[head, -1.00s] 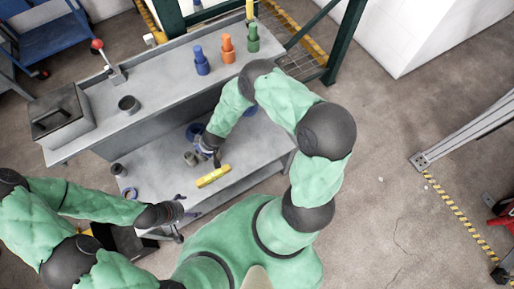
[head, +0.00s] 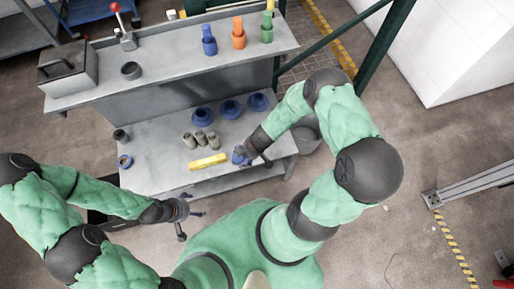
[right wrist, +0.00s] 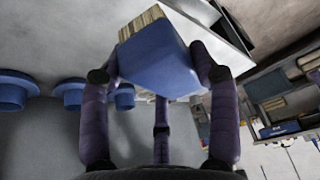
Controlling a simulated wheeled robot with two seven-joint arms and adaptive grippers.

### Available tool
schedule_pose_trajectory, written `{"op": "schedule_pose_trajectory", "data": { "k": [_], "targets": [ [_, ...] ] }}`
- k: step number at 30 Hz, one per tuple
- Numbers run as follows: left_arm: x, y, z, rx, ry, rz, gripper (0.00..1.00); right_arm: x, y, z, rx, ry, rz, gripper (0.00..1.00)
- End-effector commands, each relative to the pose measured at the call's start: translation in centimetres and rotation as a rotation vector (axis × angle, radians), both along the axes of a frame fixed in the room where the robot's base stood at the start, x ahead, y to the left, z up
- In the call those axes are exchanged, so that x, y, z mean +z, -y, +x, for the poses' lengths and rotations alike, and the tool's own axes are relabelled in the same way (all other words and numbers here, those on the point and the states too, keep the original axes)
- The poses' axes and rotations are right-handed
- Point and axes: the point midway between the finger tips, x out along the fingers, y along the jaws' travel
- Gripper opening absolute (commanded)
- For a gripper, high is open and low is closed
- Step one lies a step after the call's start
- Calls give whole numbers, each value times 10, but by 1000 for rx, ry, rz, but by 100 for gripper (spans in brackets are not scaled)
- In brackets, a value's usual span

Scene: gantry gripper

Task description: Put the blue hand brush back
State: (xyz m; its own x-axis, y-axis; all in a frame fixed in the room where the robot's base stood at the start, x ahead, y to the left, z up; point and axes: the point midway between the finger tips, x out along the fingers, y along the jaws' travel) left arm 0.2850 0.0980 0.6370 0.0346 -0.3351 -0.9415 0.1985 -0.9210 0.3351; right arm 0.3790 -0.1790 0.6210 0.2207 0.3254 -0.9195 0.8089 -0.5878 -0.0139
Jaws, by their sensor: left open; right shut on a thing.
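The blue hand brush (right wrist: 158,62) is held in my right gripper, its blue body between the fingers and its tan bristles pointing up in the right wrist view. In the head view my right gripper (head: 246,157) is over the right part of the lower grey shelf (head: 165,170), with a small part of the blue brush (head: 237,157) showing at its fingers. Whether the brush touches the shelf is not clear. My left gripper (head: 190,211) is open and empty, in front of the shelf's near edge.
A yellow block (head: 207,161), several grey cylinders (head: 200,137) and blue round flanged parts (head: 231,109) are on the lower shelf. Blue, orange (head: 238,34) and green stepped pieces stand on the upper bench. A grey bin (head: 307,135) stands right of the shelf.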

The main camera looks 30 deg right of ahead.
Motion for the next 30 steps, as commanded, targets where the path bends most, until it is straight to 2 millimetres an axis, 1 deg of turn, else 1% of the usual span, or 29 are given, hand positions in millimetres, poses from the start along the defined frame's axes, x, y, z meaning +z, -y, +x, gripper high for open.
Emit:
{"op": "schedule_pose_trajectory", "data": {
  "k": [23, 30],
  "targets": [
    [1, 0, 0, 0, 1, 0, 85, -37, 66, 50, 1, -1, 0, 16],
    [-3, 0, 0, 0, 1, 0, 85, -61, 82, 62, 1, -2, 2, 16]
  ]
}}
